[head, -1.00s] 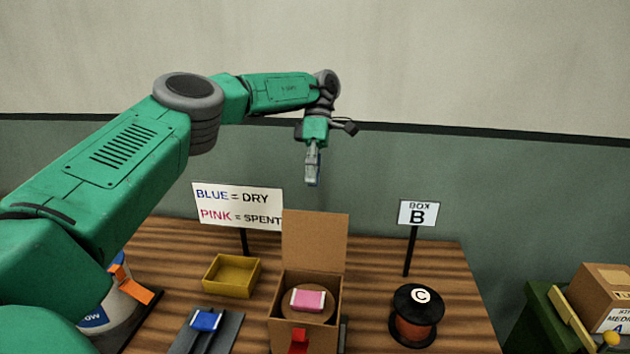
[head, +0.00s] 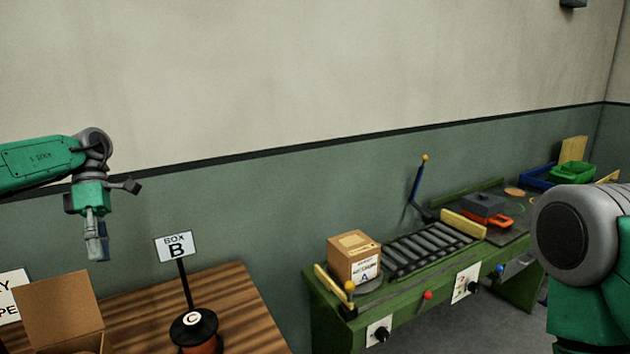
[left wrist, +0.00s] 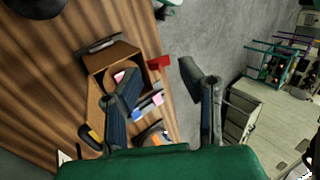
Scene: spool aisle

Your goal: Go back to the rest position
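My left gripper (head: 97,240) hangs fingers-down above the brown wooden table (head: 238,305), at the left of the head view. In the left wrist view its two dark fingers (left wrist: 160,80) are spread apart with nothing between them. Below is the open cardboard box (left wrist: 100,68) with a pink piece inside; its raised lid (head: 60,308) shows at the lower left of the head view. My right arm shows only as a grey joint and green link at the right edge; its gripper is out of view.
The BOX B sign (head: 177,246) stands behind the black spool C (head: 194,330). Right of the table is a green roller bench (head: 400,315) with a closed carton A (head: 353,258), a grey-orange item (head: 484,210) and a green bin (head: 572,172). Grey floor shows in front of the bench.

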